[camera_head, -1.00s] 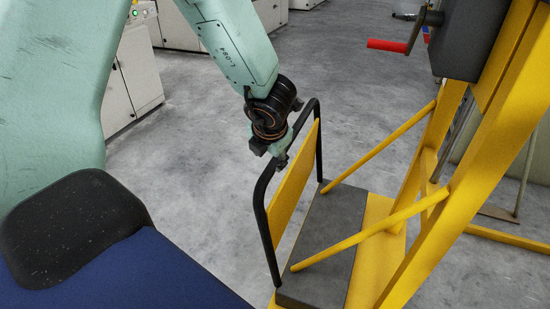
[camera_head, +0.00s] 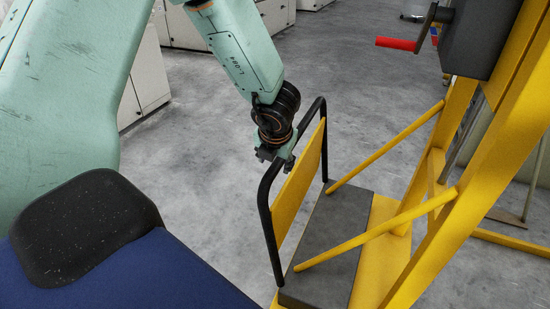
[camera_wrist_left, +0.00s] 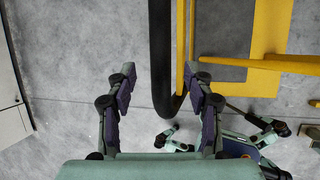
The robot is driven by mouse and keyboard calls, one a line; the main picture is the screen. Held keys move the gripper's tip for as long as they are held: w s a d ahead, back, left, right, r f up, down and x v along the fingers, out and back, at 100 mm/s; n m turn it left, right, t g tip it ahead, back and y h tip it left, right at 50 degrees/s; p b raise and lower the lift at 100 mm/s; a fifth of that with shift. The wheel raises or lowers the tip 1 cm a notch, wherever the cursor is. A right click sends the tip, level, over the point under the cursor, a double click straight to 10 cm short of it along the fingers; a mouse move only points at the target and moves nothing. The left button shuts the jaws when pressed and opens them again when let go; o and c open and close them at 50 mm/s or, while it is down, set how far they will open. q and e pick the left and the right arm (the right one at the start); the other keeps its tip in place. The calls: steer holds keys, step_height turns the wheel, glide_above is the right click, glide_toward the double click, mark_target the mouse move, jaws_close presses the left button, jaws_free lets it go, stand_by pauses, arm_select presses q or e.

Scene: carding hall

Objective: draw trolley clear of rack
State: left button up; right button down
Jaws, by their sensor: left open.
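The trolley has a dark grey deck (camera_head: 335,230), a black tubular handle (camera_head: 266,225) and a yellow panel (camera_head: 297,190) inside the handle. Its deck stands against the yellow rack (camera_head: 440,240), with two yellow bars slanting down over it. My left gripper (camera_head: 274,156) is at the top of the handle. In the left wrist view its fingers (camera_wrist_left: 160,85) are apart, one on each side of the black handle bar (camera_wrist_left: 162,40). I cannot tell whether they touch it. My right gripper is not clearly visible.
A grey box with a red-handled crank (camera_head: 396,43) is mounted high on the rack. White cabinets (camera_head: 150,75) stand at the back left. Bare grey floor (camera_head: 200,180) lies left of the trolley. A dark blue surface (camera_head: 120,270) fills the lower left.

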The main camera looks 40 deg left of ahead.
mark_target(275, 166)
arm_select(q)
steer(key=b+x, duration=0.1)
steer(key=x, duration=0.3)
steer(key=shift+w+f, duration=0.15)
steer(key=shift+f, duration=0.25)
steer(key=shift+c, duration=0.2)
jaws_close()
stand_by(0.4)
